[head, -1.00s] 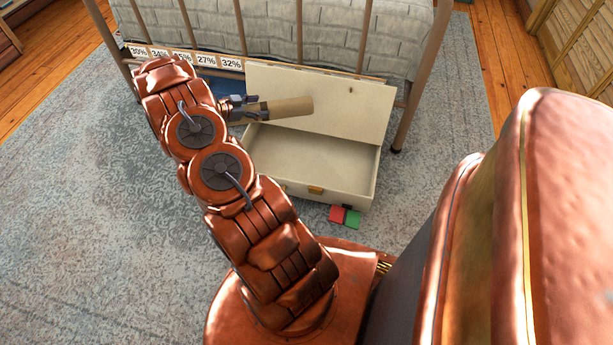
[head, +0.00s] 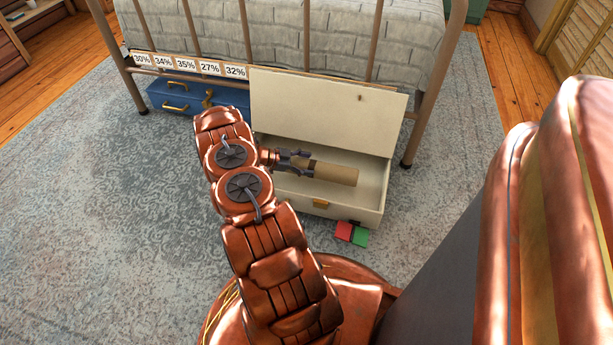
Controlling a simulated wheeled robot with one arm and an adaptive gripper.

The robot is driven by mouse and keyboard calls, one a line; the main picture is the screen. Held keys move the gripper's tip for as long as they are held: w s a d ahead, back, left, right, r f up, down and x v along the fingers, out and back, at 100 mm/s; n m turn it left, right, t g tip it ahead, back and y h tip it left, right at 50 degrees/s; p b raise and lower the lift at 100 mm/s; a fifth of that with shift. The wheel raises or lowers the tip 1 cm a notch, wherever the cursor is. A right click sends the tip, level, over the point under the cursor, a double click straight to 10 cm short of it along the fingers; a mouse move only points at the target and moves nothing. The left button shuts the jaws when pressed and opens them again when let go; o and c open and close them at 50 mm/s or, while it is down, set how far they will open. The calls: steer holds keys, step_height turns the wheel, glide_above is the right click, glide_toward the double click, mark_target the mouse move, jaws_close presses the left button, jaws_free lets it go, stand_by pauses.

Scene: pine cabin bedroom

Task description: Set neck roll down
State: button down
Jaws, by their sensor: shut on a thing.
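The neck roll (head: 335,173) is a tan cylinder lying roughly level. My gripper (head: 305,165) is shut on its left end. The roll is over the open cream chest (head: 368,208), in front of its raised lid (head: 330,110). I cannot tell whether it touches the chest's floor or hangs above it. The roll and my gripper hide part of the chest's inside; the part that shows is empty.
A blue case (head: 175,97) with brass handles is under the bed (head: 290,35), left of the chest. Percent labels (head: 185,64) line the bed's rail. A red block (head: 344,231) and a green block (head: 361,237) lie on the rug (head: 110,190) before the chest.

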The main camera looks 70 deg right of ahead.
steer(key=shift+f+b, duration=0.85)
steer(key=shift+f, duration=1.5)
steer(key=shift+c, duration=0.7)
jaws_free()
steer(key=shift+w+r, duration=0.1)
steer(key=p+v, duration=0.5)
steer(key=v, duration=0.7)
